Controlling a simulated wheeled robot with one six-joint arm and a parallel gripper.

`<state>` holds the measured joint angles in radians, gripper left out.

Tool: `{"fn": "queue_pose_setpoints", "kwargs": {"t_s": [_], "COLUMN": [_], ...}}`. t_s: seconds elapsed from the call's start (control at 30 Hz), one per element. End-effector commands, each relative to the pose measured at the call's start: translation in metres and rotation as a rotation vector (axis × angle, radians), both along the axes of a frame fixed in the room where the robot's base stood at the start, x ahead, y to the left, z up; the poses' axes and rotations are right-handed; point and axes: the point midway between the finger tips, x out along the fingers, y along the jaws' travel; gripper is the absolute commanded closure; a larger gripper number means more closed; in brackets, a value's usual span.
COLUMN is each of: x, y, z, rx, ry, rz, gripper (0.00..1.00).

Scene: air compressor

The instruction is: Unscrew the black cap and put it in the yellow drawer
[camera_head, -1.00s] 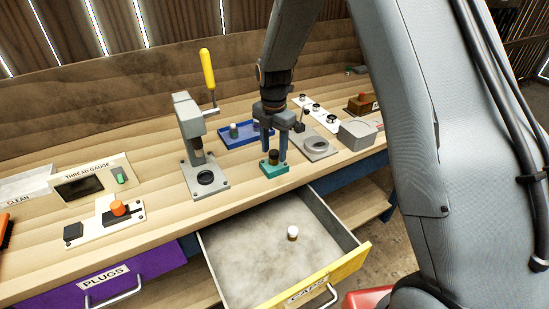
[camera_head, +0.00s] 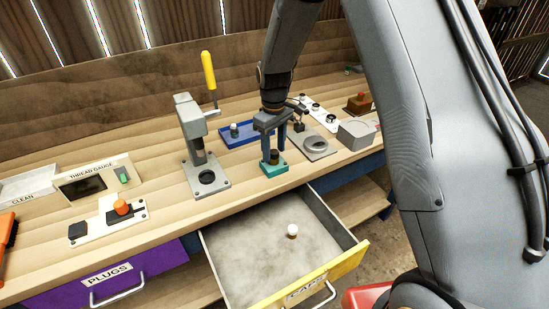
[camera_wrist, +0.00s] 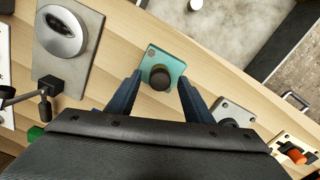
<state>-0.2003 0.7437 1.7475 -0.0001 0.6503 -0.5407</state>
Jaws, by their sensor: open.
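The black cap (camera_head: 274,156) sits upright on a teal square block (camera_head: 275,169) on the bench. It also shows in the wrist view (camera_wrist: 160,77), standing between my two fingers. My gripper (camera_head: 274,152) points down over the block, open, with one finger on each side of the cap. In the wrist view my gripper (camera_wrist: 160,92) shows gaps between fingers and cap; whether the fingers reach the cap's height is hard to tell. The yellow drawer (camera_head: 338,268) is pulled open below the bench front and holds one small white cap (camera_head: 292,231).
A grey press with a yellow handle (camera_head: 209,70) stands left of the block. The closed purple drawer (camera_head: 160,262) is at left. The open drawer is mostly clear.

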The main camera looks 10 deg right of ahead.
Motion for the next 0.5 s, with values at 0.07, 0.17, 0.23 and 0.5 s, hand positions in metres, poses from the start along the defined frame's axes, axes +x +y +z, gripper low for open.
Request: {"fn": "queue_pose_setpoints", "kwargs": {"t_s": [0.07, 0.17, 0.23, 0.5], "x": [0.0001, 0.0001, 0.0001, 0.0001], "y": [0.0001, 0.0001, 0.0001, 0.0001], "z": [-0.0002, -0.0001, -0.0001, -0.0003], "rx": [0.0, 0.0, 0.0, 0.0], "ry": [0.0, 0.0, 0.0, 0.0], "rz": [0.001, 0.002, 0.003, 0.004], "gripper": [0.53, 0.62, 0.73, 1.0]}}
